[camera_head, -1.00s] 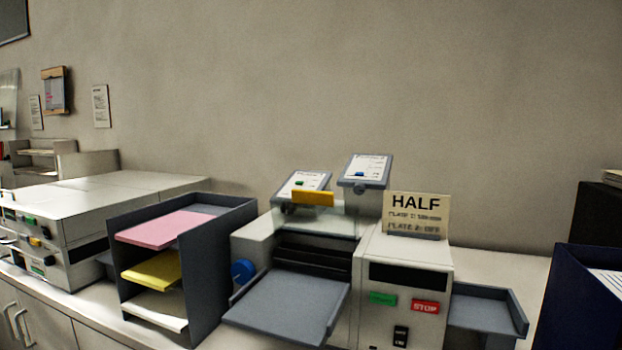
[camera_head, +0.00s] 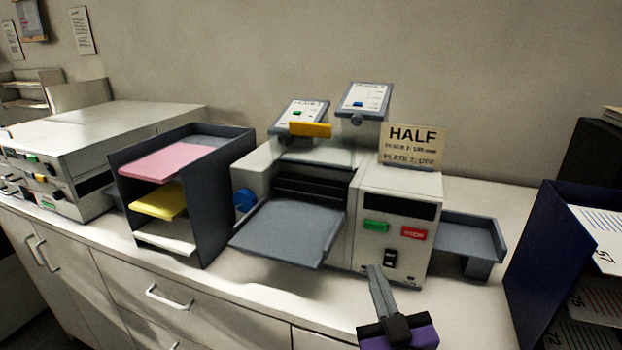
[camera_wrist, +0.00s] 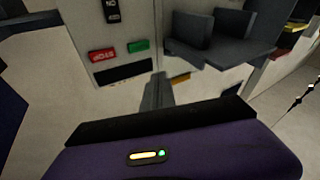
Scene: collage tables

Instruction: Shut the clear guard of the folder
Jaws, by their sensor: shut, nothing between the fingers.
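The folder (camera_head: 395,215) is a light grey machine with a dark roller slot, a grey feed tray (camera_head: 290,232) and a front panel. Its clear guard (camera_head: 318,152) stands raised above the rollers, with a yellow grip strip (camera_head: 310,129) along its top edge. My gripper (camera_head: 374,270) is shut and empty, in front of the lower part of the control panel, to the right of and below the guard. In the wrist view my closed fingers (camera_wrist: 160,80) point toward the machine. A yellow piece (camera_wrist: 181,78) shows just beyond them, partly hidden.
The panel has a green button (camera_head: 376,226), a red STOP button (camera_head: 414,234) and a black switch (camera_head: 390,257). A HALF sign (camera_head: 411,146) stands on top. A dark paper rack (camera_head: 221,205) is left, a grey output tray (camera_head: 465,236) right, and a blue bin (camera_head: 535,262) farther right.

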